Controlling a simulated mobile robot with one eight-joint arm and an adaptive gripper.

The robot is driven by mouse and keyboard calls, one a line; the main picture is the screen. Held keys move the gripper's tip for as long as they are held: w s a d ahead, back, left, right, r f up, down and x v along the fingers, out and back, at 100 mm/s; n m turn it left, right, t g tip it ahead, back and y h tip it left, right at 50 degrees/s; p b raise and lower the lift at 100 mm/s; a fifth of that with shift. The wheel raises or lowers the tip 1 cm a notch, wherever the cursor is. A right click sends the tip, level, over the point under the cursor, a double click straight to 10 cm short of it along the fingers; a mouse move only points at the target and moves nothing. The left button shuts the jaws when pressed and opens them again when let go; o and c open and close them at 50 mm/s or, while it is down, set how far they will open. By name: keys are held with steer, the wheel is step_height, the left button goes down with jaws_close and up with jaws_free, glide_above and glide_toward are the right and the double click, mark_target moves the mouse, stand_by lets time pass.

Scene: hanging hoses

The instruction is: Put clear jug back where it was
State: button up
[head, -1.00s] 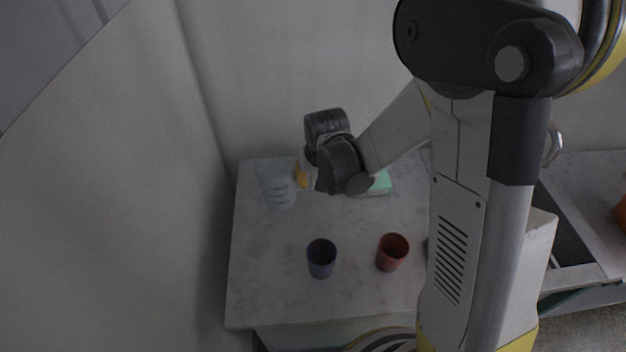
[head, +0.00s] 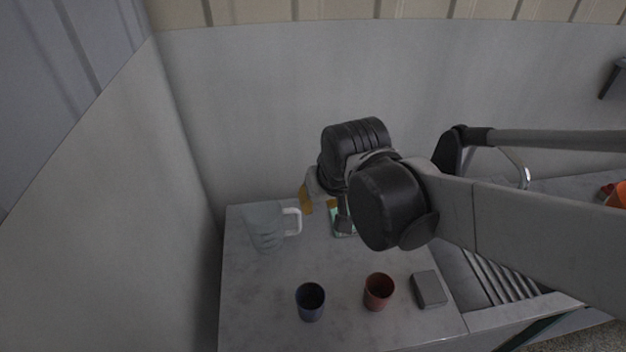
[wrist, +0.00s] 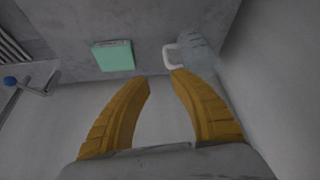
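The clear jug (head: 264,228) stands upright on the grey marbled counter near the left back corner, its white handle facing right. In the wrist view the jug (wrist: 198,52) lies at the upper right, beyond the right fingertip, with its white handle near that tip. My gripper (wrist: 159,78) has its two yellow fingers spread apart with nothing between them.
A dark blue cup (head: 310,302) and a red cup (head: 379,292) stand at the front of the counter. A grey block (head: 429,289) lies right of them. A green box (wrist: 114,56) is near the wall, with a sink and faucet (head: 516,166) to the right.

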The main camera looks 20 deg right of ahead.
steer(key=s+d+r+t, duration=0.1)
steer(key=s+r, duration=0.2)
steer(key=s, duration=0.5)
steer(key=shift+t, duration=0.4)
steer(key=shift+w, duration=0.1)
step_height(320, 180, down, 3)
steer(key=b, duration=0.3)
steer(key=shift+f, duration=0.2)
